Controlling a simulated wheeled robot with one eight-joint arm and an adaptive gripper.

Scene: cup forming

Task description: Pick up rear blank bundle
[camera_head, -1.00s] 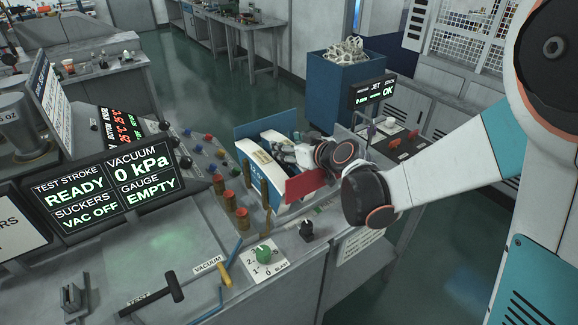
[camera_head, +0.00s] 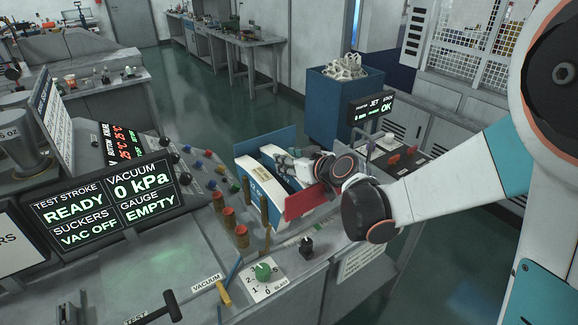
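White and blue blank bundles stand close together in an open holder with a blue back panel (camera_head: 266,140) and a red panel (camera_head: 305,202). The front bundle (camera_head: 260,188) shows a blue face and a white top edge. A second white and blue bundle (camera_head: 272,153) stands behind it, partly covered by my gripper. My gripper (camera_head: 284,163) reaches in from the right, with its fingers at the tops of the bundles. The fingers are small and overlap the white bundles, so their opening and any contact are unclear.
Copper-coloured posts (camera_head: 229,218) stand left of the holder. A green dial (camera_head: 263,271) and a black knob (camera_head: 307,247) sit in front. A status display (camera_head: 120,205) reads vacuum 0 kPa. A blue bin (camera_head: 345,105) of white scrap stands behind.

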